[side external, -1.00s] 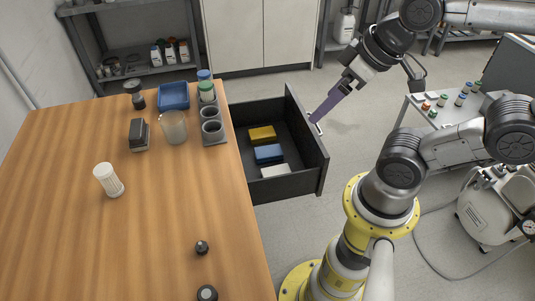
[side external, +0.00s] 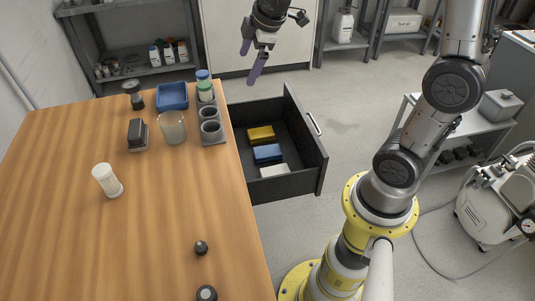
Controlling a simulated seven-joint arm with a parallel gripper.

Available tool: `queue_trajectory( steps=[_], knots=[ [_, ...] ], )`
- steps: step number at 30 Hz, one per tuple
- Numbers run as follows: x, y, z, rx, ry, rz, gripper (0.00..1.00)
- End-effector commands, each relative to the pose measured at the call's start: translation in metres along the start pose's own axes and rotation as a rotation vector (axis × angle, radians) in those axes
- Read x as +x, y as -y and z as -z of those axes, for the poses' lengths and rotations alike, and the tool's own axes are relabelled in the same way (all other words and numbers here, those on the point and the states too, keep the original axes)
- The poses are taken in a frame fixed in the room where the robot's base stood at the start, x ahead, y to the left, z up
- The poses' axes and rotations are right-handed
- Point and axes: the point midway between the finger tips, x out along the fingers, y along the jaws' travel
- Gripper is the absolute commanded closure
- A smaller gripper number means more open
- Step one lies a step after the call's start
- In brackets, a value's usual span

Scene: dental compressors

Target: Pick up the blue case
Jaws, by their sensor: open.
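The blue case (side external: 267,153) lies in the open drawer (side external: 300,178) beside the table. It sits between a yellow case (side external: 261,134) and a white case (side external: 274,171). My gripper (side external: 249,66) is above and beyond the far end of the drawer, pointing down. Its two purple fingers are apart, with nothing between them. It is well clear of the blue case.
The wooden table (side external: 100,240) borders the drawer on the left. A grey holder (side external: 214,137) with cups, a blue tray (side external: 173,96) and a glass beaker (side external: 172,128) stand near that edge. The drawer front with its handle (side external: 313,124) is on the right.

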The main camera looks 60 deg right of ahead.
Motion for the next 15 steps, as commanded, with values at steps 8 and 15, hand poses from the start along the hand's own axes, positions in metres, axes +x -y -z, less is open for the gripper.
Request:
queue_trajectory(
  steps=[8, 15],
  knots=[
    [0.145, -0.031, -0.048, -0.066, 0.132, 0.158, 0.00],
    [0.234, -0.006, -0.109, 0.009, 0.223, 0.311, 0.00]
  ],
)
